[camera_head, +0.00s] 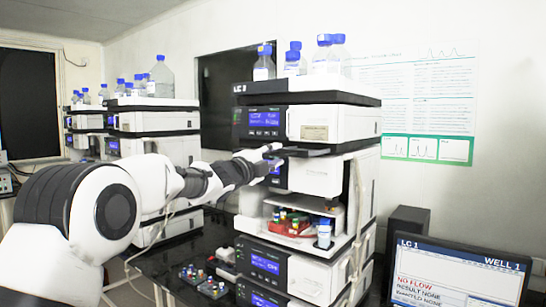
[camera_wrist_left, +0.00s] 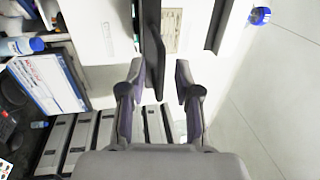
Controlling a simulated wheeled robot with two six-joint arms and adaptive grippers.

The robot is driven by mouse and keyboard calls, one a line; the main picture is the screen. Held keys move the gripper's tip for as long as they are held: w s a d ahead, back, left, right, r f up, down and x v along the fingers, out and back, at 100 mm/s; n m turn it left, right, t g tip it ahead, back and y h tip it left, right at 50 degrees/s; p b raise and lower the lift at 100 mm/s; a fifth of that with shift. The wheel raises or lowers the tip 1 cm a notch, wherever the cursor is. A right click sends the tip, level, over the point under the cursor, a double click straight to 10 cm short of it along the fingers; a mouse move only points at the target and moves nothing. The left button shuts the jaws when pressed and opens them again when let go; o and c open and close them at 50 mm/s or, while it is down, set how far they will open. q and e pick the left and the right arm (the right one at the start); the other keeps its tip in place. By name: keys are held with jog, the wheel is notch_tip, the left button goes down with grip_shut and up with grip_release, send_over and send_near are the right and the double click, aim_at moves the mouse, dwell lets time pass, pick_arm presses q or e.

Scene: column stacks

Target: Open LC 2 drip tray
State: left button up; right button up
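The near instrument stack (camera_head: 305,118) carries an LC label whose number I cannot read clearly. A thin dark drip tray (camera_head: 310,152) juts from its front, under the upper module with the blue display. My left gripper (camera_head: 277,156) is at the tray's left end. In the left wrist view the dark tray (camera_wrist_left: 153,45) stands edge-on between the two fingers of my left gripper (camera_wrist_left: 160,75). The fingers are apart, with a clear gap on the right side of the tray. I cannot tell whether the left finger touches it. My right gripper is not in view.
Bottles (camera_head: 325,55) with blue caps stand on top of the stack. A red vial rack (camera_head: 288,225) sits in an open bay below the gripper. A monitor (camera_head: 455,275) reading LC 1 stands at the lower right. A second stack (camera_head: 155,120) is behind my left arm.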

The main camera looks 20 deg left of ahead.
pick_arm(q)
jog(key=shift+s, duration=0.1)
jog(key=v, duration=1.1)
jog(key=shift+s, duration=0.35)
jog(key=shift+a+f, duration=0.1)
